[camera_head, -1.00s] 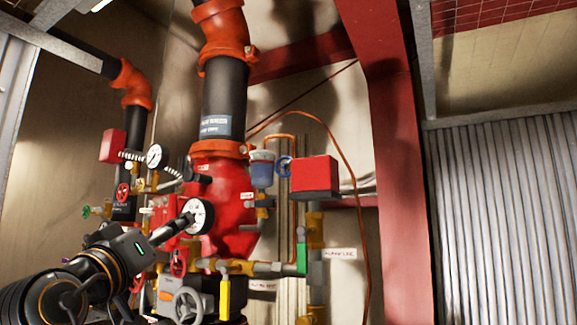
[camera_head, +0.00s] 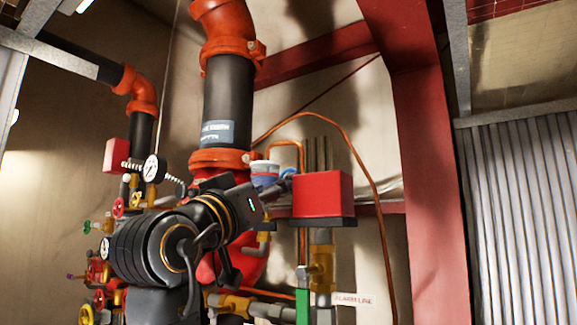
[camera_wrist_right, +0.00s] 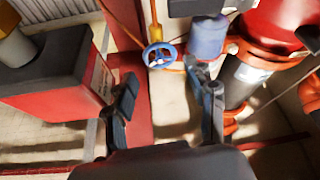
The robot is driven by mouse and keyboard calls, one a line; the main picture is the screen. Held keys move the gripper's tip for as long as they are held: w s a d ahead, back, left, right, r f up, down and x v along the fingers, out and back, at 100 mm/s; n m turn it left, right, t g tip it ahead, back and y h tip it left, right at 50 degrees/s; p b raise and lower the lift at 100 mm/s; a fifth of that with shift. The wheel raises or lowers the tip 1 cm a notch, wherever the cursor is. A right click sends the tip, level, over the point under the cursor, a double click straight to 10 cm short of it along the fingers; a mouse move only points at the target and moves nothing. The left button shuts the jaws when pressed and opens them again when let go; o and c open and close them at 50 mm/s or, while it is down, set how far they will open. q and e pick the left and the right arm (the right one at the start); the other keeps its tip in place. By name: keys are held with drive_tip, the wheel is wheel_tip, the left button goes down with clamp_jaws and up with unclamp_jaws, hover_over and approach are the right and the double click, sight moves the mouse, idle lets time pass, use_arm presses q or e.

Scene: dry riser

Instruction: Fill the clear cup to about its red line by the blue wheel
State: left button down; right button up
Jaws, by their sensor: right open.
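The blue wheel (camera_wrist_right: 160,55) is in the right wrist view, just beyond the gap between my fingertips and apart from them. My left gripper is not in view.
The red box (camera_head: 322,194) stands close to the gripper on the right. The large riser pipe (camera_head: 228,90) is behind and left. Gauges and valves crowd the left, including a gauge (camera_head: 154,168). A copper tube (camera_head: 372,175) curves down at the right.

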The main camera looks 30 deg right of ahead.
sight(265, 185)
drive_tip(key=p+x, duration=0.2)
drive_tip(key=x, duration=0.4)
drive_tip(key=shift+d+f, duration=0.1)
drive_tip(key=shift+d, duration=0.1)
drive_tip(key=shift+w+p, duration=0.1)
drive_tip(key=shift+p, duration=0.2)
drive_tip(key=shift+w+d, duration=0.15)
drive_tip(key=shift+c, duration=0.4)
drive_tip(key=c, duration=0.8)
drive_tip(key=shift+m+g+h+b, duration=0.3)
drive_tip(key=shift+m+g+b, duration=0.4)
drive_tip(key=shift+m, duration=0.8)
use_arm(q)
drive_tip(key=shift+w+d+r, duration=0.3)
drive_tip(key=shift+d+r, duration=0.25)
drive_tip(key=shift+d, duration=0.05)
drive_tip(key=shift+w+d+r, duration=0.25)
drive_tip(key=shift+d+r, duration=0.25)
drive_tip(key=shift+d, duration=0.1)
use_arm(e)
drive_tip(key=shift+m+g+h, duration=0.4)
drive_tip(key=shift+m+g, duration=0.7)
drive_tip(key=shift+m, duration=0.9)
drive_tip(key=o, duration=0.9)
